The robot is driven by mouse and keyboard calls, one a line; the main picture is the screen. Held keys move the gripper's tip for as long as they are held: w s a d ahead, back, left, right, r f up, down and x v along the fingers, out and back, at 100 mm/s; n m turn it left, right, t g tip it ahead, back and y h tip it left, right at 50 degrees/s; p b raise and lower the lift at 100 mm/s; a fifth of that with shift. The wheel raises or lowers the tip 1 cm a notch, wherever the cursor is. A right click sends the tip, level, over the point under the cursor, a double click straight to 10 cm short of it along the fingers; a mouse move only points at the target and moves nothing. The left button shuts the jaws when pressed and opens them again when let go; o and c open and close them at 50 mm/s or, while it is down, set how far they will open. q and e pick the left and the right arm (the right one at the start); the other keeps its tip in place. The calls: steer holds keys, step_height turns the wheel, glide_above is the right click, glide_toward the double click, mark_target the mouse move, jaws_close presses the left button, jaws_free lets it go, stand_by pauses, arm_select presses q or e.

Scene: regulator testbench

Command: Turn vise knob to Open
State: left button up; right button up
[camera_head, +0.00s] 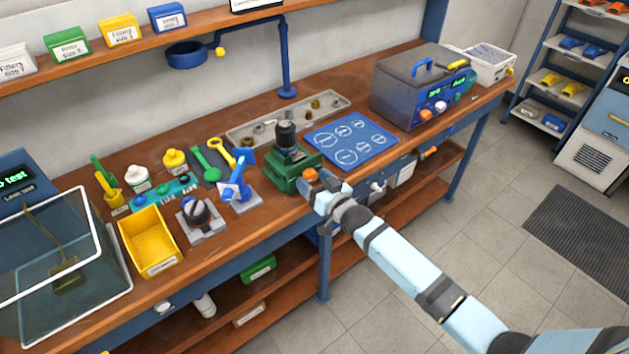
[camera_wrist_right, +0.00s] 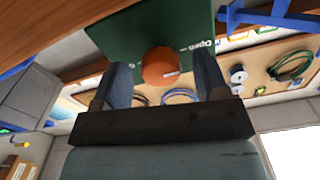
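The green vise (camera_head: 283,176) stands at the front edge of the workbench, with a dark cylindrical part (camera_head: 287,136) upright in it. Its round orange knob (camera_head: 309,174) is on the side facing my right arm. In the right wrist view, the knob (camera_wrist_right: 160,67) sits on the green vise face (camera_wrist_right: 140,35), with a pale mark pointing right. The word "Open" is on the face to the right of the knob. My right gripper (camera_wrist_right: 164,82) is open, one finger on each side of the knob, with gaps visible. My left gripper is not in view.
A blue mat (camera_head: 375,152) with circles lies right of the vise, and a grey parts tray (camera_head: 245,134) behind it. A blue tool (camera_head: 237,190) on a stand and a black-knobbed fixture (camera_head: 198,212) stand to the left. The floor in front is clear.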

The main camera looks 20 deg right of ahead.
steer(key=b+v, duration=0.1)
steer(key=v, duration=1.2)
steer(key=shift+s, duration=0.4)
steer(key=shift+d, duration=0.1)
steer(key=s+a+f+g+h+p, duration=0.1)
steer(key=s+a+f+g+p, duration=0.1)
steer(key=s, duration=0.8)
steer(key=s+a+f+n+g+h+p, duration=0.1)
steer(key=s+f+g+p, duration=0.3)
steer(key=s, duration=0.7)
steer(key=shift+a+h+p, duration=0.35)
steer(key=shift+a+h, duration=0.15)
steer(key=shift+a, duration=0.2)
steer(key=shift+s, duration=0.15)
